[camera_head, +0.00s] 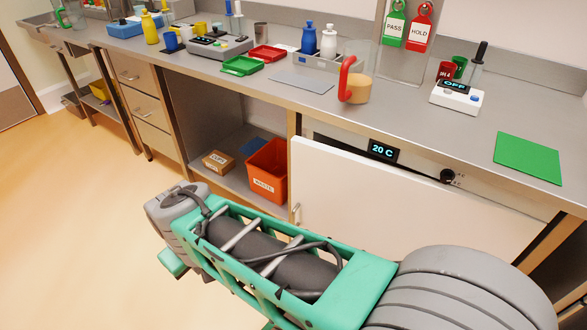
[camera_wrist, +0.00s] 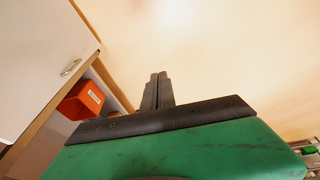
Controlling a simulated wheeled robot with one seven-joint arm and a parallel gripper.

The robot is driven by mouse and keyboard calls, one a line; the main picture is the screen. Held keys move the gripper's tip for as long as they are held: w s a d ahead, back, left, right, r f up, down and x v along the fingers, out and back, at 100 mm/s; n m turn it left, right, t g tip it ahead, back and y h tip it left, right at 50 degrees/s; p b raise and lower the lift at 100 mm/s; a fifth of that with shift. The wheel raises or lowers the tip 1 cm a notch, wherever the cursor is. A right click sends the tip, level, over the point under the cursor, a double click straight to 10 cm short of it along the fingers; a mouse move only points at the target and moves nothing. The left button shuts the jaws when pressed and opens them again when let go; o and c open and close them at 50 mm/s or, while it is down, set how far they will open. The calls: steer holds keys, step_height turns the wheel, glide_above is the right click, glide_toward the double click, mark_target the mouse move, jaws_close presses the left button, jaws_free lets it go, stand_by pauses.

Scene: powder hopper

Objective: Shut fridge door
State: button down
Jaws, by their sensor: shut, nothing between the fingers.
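The white fridge door (camera_head: 385,200) is under the counter, below a control panel with a "20 C" display (camera_head: 383,150). Its top edge looks slightly forward of the fridge front; I cannot tell how wide any gap is. Its small metal handle (camera_head: 297,213) is near the left edge. In the wrist view the door (camera_wrist: 40,60) is at the upper left, with its handle (camera_wrist: 70,67). My gripper (camera_wrist: 158,77) is shut and empty, apart from the door, pointing over open floor. In the head view my arm crosses in front of the lower door and the fingertips are hidden.
An open shelf left of the fridge holds an orange waste bin (camera_head: 268,170) and a cardboard box (camera_head: 217,161). The counter (camera_head: 400,105) above carries bottles, trays, a jug with a red handle (camera_head: 347,80) and a green mat (camera_head: 528,158). The floor (camera_head: 75,215) at left is clear.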

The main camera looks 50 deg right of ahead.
steer(key=w+d+f+n+h+b, duration=0.35)
steer(key=d+f, duration=0.55)
steer(key=d, duration=0.4)
steer(key=n+h+b, duration=0.7)
steer(key=n+h, duration=0.7)
steer(key=n, duration=0.2)
glide_toward(319, 167)
steer(key=shift+t+y, duration=0.25)
steer(key=shift+t, duration=0.05)
steer(key=d, duration=0.2)
steer(key=d+b, duration=0.1)
steer(key=d, duration=0.1)
steer(key=w+d, duration=0.1)
steer(key=d, duration=0.1)
steer(key=shift+d+r+b, duration=0.1)
steer(key=shift+d+b, duration=0.25)
steer(key=shift+d, duration=0.05)
